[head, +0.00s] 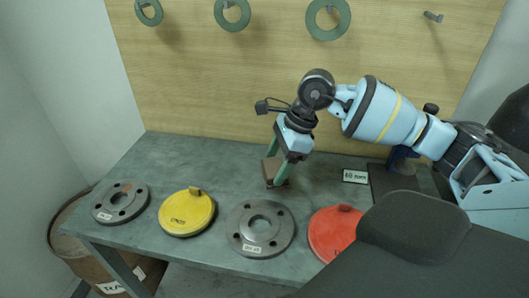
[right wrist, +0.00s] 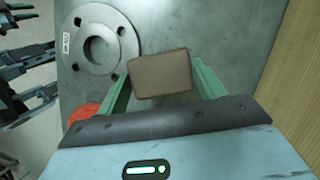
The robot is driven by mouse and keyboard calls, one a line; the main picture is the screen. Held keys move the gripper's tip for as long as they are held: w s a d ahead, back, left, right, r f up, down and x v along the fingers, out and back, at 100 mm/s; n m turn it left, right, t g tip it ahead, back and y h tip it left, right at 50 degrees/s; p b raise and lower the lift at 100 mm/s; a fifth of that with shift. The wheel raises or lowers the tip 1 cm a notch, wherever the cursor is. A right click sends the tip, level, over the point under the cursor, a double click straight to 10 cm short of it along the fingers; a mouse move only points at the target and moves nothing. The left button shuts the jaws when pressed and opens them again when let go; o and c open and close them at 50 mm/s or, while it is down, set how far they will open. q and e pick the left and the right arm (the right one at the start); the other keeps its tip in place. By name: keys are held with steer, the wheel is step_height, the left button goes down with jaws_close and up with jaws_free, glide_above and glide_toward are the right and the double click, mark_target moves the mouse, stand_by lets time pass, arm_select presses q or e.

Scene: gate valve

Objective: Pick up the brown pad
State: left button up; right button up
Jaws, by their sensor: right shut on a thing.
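The brown pad (head: 271,170) is a small flat-faced block near the back middle of the bench. My right gripper (head: 278,172) points down over it with green fingers, one on each side. In the right wrist view the pad (right wrist: 160,73) sits between the two fingers, slightly tilted, and the gripper is shut on it. I cannot tell whether the pad touches the bench or hangs just above it. My left gripper does not show in the head view.
Along the bench's (head: 160,158) front lie a grey flange (head: 105,204), a yellow disc (head: 185,212), another grey flange (head: 240,230) and a red disc (head: 330,232). A label plate (head: 355,176) stands right of the pad. Green rings (head: 328,36) hang on the wooden wall.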

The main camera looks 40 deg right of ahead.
steer(key=shift+s+a+r+b, duration=0.15)
steer(key=shift+s+b, duration=0.05)
steer(key=shift+s, duration=1.25)
steer(key=shift+s+a+r+b, duration=0.1)
steer(key=shift+s+a+b, duration=0.05)
steer(key=shift+s, duration=1.25)
steer(key=o, duration=0.4)
steer(key=c, duration=0.3)
